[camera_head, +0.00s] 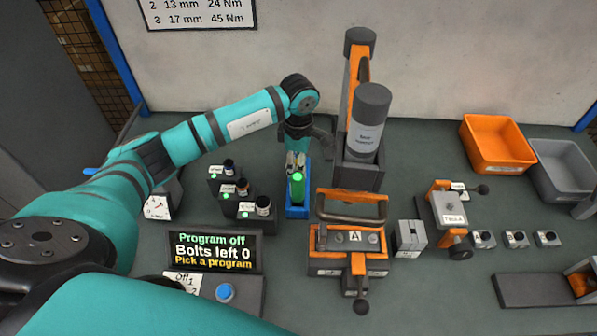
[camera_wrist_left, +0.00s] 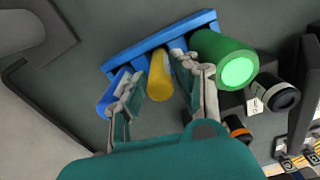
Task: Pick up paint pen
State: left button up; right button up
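A blue rack (camera_head: 297,211) stands on the bench in the middle of the head view. In the left wrist view the rack (camera_wrist_left: 150,42) holds a blue cylinder (camera_wrist_left: 112,98), a yellow cylinder (camera_wrist_left: 160,77) and a wider green cylinder (camera_wrist_left: 222,58). I cannot tell by a label which is the paint pen. My left gripper (camera_head: 296,158) points down over the rack, behind the green cylinder (camera_head: 297,187). In the left wrist view my left gripper (camera_wrist_left: 156,82) is open, its fingers on either side of the yellow cylinder, with no clear grip. My right gripper is out of view.
A grey canister (camera_head: 367,122) in a holder stands behind right. An orange-and-grey fixture marked A (camera_head: 352,237) is close in front right. Orange (camera_head: 497,145) and grey (camera_head: 562,168) bins stand far right.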

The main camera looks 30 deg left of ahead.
pick_arm(q)
grip_shut()
jog(key=shift+r, duration=0.1)
